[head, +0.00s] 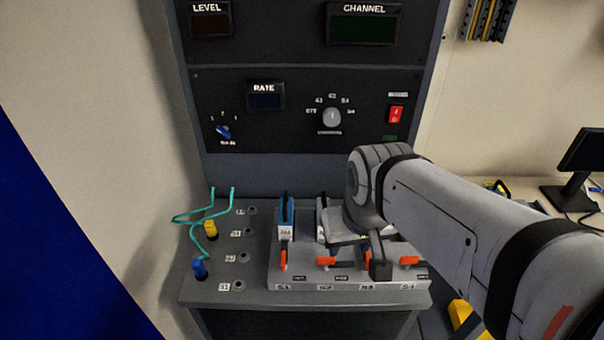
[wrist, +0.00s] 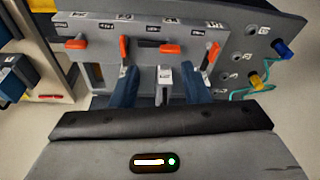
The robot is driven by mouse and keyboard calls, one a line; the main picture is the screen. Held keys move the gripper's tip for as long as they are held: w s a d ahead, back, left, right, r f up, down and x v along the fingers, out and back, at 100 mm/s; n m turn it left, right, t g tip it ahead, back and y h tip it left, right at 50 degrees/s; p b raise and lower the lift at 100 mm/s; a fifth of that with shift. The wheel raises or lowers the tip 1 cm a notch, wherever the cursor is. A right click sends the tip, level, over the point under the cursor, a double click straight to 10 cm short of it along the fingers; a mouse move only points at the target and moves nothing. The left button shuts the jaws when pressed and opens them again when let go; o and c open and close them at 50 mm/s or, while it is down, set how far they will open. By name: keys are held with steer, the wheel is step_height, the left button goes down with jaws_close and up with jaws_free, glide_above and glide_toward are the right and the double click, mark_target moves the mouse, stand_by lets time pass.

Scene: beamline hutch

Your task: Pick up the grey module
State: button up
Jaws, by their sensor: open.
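The grey module (head: 321,214) stands in the slotted holder (head: 300,277), right of the blue module (head: 285,217) in the head view. My arm partly hides it there. In the wrist view a narrow grey module (wrist: 163,79) with a white label shows between the two dark fingers of my gripper (wrist: 161,88). Gaps show on both sides of it, so the fingers are open and look clear of it. How far down they reach beside it is hard to tell. The lever (wrist: 168,48) in front of it lies sideways.
Orange levers line the holder's front; the leftmost lever (head: 283,260) in the head view points upright. Yellow (head: 210,228) and blue (head: 200,268) plugs with green cables stand left of the holder. The instrument panel (head: 290,110) rises behind. A monitor (head: 585,160) stands at right.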

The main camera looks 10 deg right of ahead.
steer(key=o, duration=0.3)
steer(key=w+f+b, duration=0.1)
steer(key=w, duration=0.4)
steer(key=w+d+f+m+t+b, duration=0.1)
steer(key=w+f, duration=0.1)
steer(key=w, duration=0.4)
steer(key=w+f+m+y+b, duration=0.1)
steer(key=w+b, duration=0.1)
steer(key=w, duration=0.4)
steer(key=shift+w+d+f+t, duration=0.1)
steer(key=shift+d+f+t, duration=0.15)
steer(key=shift+d+t, duration=0.1)
steer(key=shift+o, duration=0.2)
steer(key=shift+w+f+m, duration=0.3)
steer(key=shift+w+f, duration=0.65)
steer(key=shift+w+x, duration=0.1)
steer(key=shift+x, duration=1.35)
steer(key=shift+w+x, duration=0.15)
steer(key=shift+x, duration=1.3)
